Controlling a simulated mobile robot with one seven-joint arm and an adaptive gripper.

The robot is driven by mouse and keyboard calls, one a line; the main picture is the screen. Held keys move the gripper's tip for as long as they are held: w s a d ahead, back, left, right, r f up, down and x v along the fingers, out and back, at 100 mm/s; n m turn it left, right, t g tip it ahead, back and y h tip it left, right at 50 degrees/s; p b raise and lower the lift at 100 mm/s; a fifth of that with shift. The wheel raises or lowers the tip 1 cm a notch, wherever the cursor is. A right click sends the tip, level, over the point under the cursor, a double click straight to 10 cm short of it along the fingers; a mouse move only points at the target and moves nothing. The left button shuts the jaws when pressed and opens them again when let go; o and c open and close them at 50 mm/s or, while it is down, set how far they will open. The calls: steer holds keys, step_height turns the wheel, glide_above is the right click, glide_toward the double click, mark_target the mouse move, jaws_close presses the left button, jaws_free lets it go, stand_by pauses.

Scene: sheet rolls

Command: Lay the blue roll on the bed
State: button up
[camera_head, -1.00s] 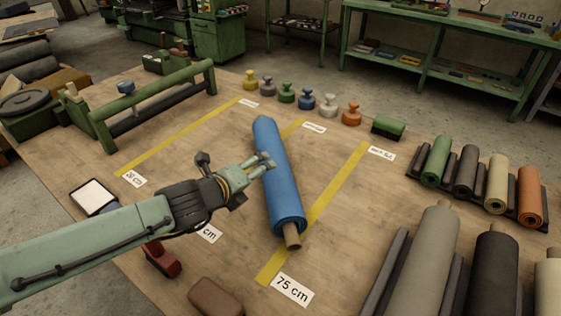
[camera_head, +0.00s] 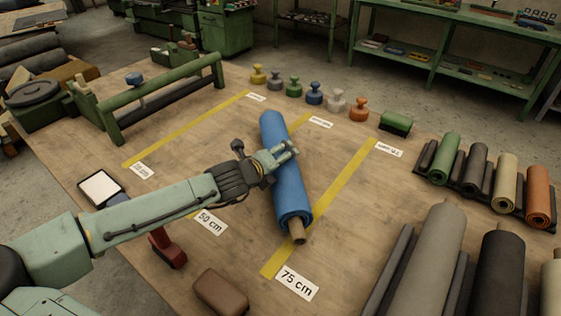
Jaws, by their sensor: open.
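The blue roll (camera_head: 290,195) lies on the wooden table, which is the only bed-like surface I can make out (camera_head: 190,165). It lies lengthwise over the middle yellow line, with its brown core sticking out at the near end. My gripper (camera_head: 287,151) is open at the upper middle of the roll, with its fingers over the roll's top. I cannot tell whether the fingers touch it. The fingers hide a small part of the roll.
Yellow lines with labels such as 75 cm (camera_head: 297,283) cross the table. A green bar frame (camera_head: 165,96) stands at the left back. Several coloured knobs (camera_head: 314,93) line the far edge. Grey and black rolls (camera_head: 430,262) rest at the right. A brown block (camera_head: 220,291) lies in front.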

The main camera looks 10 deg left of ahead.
steer(key=shift+c, duration=0.3)
steer(key=c, duration=1.6)
steer(key=shift+r, duration=0.25)
steer(key=shift+c, duration=0.2)
steer(key=shift+w+d+r, duration=0.1)
